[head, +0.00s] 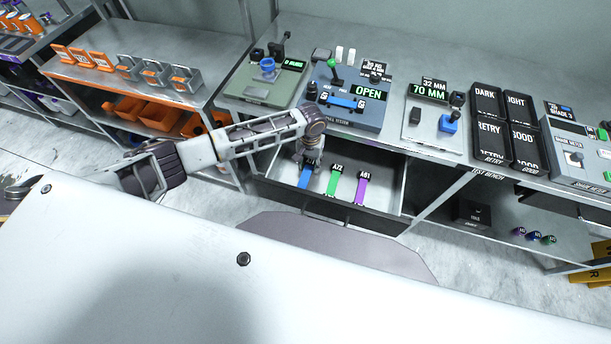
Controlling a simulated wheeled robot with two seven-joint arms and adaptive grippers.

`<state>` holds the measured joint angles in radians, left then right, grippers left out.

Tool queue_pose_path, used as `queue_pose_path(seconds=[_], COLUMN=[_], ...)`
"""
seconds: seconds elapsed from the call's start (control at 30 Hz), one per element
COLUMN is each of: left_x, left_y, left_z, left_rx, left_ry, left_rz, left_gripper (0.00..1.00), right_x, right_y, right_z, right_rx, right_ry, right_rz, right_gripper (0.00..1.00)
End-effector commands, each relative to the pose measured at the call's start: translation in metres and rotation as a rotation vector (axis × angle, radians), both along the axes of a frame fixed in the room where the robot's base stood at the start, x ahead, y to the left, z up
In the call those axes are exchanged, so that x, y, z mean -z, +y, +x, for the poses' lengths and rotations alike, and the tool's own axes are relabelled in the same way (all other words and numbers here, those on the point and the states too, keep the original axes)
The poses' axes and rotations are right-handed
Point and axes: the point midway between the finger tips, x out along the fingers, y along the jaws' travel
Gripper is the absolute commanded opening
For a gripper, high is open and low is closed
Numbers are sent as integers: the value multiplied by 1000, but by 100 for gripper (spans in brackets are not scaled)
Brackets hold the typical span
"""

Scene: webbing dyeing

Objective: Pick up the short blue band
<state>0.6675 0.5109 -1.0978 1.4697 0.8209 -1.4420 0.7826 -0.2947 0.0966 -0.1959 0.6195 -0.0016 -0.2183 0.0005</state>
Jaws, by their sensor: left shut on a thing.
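The blue band (304,178) stands out at the left end of a row of bands in the open drawer. My left gripper (307,164) reaches down into the drawer from above and is shut on the upper end of this band. The gripper hides that end and any tag on it. The band's lower part still lies against the drawer floor or just above it; I cannot tell which. My right gripper is not in view.
A green band (333,182) and a purple band (361,188) lie to the right in the drawer (386,206). Above stands a tester (350,118) with an "OPEN" display and a blue strip. Another device (433,140) and dark labelled trays (489,143) stand further right.

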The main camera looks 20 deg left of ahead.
Motion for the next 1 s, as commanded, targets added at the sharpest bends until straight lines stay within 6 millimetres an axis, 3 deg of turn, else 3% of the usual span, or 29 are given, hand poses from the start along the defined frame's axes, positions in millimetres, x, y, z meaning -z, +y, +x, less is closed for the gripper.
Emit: queue_pose_path(seconds=[0.37, 1.0], left_x=[-8, -90], left_y=[0, 0], left_z=[0, 1], left_rx=[0, 0], left_ry=[-1, -1], left_rz=[-1, -1], left_gripper=[16, 16], right_x=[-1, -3], right_y=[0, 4], right_z=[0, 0], right_rx=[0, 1], right_ry=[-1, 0], right_rz=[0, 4], right_gripper=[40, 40])
